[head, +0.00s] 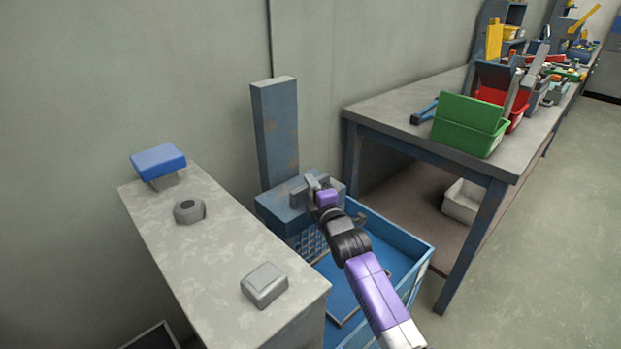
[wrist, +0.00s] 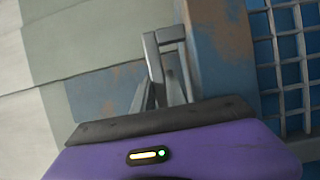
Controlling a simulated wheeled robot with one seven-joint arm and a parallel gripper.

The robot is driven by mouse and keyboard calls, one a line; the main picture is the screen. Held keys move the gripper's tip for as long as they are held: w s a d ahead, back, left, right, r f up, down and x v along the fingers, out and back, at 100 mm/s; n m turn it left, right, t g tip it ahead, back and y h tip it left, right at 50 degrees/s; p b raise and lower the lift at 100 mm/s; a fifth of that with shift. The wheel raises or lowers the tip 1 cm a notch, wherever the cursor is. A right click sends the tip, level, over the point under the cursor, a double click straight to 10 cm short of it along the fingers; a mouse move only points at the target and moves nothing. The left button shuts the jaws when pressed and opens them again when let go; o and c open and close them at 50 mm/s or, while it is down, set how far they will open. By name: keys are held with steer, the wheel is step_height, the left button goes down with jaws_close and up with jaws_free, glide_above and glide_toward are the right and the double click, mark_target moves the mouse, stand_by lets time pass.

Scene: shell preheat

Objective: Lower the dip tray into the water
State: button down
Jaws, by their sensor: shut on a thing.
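My gripper (head: 316,184) is shut on a grey handle (wrist: 166,38) at the blue carriage (head: 275,211) of a tall blue post (head: 277,130). The dip tray (head: 311,244) shows as a metal grid beside the carriage, partly hidden by my arm. The grid also shows at the right of the wrist view (wrist: 289,62). The blue tank (head: 404,236) stands around and below the grid. Its inside is flat blue, and I cannot make out the water level or whether the tray touches it.
A grey counter (head: 215,250) at the left holds a blue-topped block (head: 158,162), a grey nut-shaped piece (head: 189,210) and a grey box (head: 264,284). A workbench (head: 400,125) at the right carries green (head: 468,124) and red bins (head: 503,97). Floor at the right is clear.

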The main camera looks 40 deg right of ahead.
step_height(320, 180, down, 10)
steer(key=b, duration=0.4)
steer(key=shift+r, duration=0.2)
steer(key=shift+s+f, duration=0.1)
steer(key=c, duration=1.4)
jaws_free()
steer(key=shift+f, duration=0.1)
steer(key=shift+o, duration=0.2)
steer(key=shift+r, duration=0.25)
